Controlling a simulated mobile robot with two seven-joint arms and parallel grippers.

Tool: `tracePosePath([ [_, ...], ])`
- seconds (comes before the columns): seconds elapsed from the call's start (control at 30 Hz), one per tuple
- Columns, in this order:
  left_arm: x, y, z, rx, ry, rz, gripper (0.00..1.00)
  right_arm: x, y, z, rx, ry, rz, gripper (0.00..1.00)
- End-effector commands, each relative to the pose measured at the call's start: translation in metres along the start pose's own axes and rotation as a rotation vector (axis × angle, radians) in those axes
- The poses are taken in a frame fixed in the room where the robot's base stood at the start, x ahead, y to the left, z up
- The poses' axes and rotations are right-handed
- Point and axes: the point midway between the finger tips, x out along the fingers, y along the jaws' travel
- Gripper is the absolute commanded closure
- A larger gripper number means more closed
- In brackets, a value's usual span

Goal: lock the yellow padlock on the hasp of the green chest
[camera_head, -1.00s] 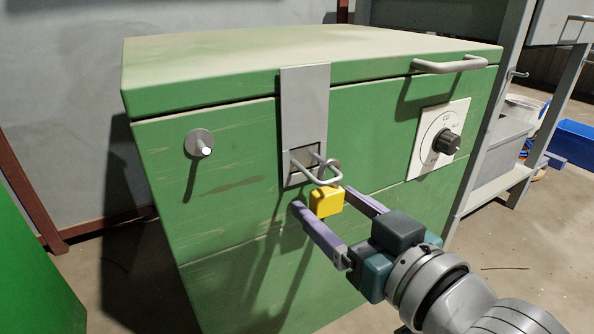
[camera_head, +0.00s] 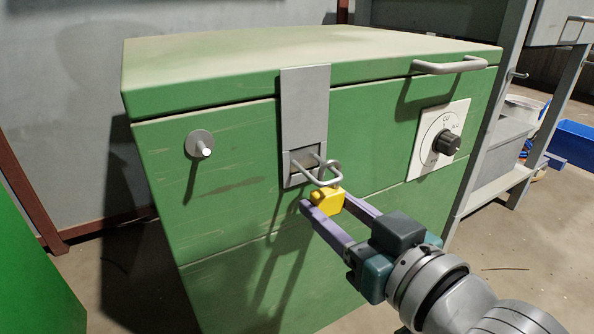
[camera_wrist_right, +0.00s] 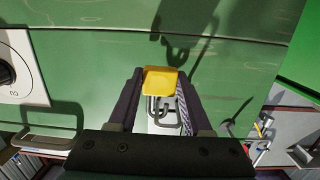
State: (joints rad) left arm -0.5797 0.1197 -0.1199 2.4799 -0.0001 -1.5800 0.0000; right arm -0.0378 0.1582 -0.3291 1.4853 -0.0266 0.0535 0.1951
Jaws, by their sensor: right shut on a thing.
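The yellow padlock (camera_head: 329,203) is between the fingertips of my right gripper (camera_head: 327,206), which is shut on its body. It is just below the hasp and looks slightly tilted. Its grey shackle rises beside the hasp's staple (camera_head: 309,176); I cannot tell whether it is pushed fully into the body. The grey hasp strap (camera_head: 304,105) hangs from the lid over the front of the closed green chest (camera_head: 235,225). In the right wrist view the padlock (camera_wrist_right: 161,80) sits between both fingers, with grey metal loops beneath it. My left gripper is not in view.
On the chest front are a round peg (camera_head: 201,143) at left and a dial (camera_head: 447,143) on a white plate at right. A lid handle (camera_head: 450,65) projects above the dial. A grey shelf frame (camera_head: 495,190) stands to the right, with a blue bin (camera_head: 575,143) behind.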

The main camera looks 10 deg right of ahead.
Motion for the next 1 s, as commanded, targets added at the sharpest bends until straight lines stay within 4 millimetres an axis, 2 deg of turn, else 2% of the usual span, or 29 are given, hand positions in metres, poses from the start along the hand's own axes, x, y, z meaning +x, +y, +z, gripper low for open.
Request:
tracePosePath([
  [0.33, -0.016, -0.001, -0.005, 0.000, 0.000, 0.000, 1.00, -0.002, -0.001, -0.015, 0.000, 0.001, 0.000, 0.91],
  [0.53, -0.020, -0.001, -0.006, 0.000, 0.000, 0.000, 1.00, -0.005, -0.001, -0.016, 0.000, 0.000, 0.000, 0.91],
  [0.73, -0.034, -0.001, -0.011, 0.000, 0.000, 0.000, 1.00, -0.026, -0.001, -0.015, 0.000, -0.003, 0.001, 0.90],
  [0.77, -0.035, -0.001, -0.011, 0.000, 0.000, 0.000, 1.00, -0.030, -0.001, -0.014, 0.000, -0.002, 0.000, 0.97],
  [0.8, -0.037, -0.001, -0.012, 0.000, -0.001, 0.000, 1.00, -0.034, -0.001, -0.013, 0.000, -0.003, 0.000, 1.00],
  [1.0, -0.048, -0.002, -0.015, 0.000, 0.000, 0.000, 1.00, -0.056, 0.000, -0.010, 0.000, -0.005, 0.000, 1.00],
])
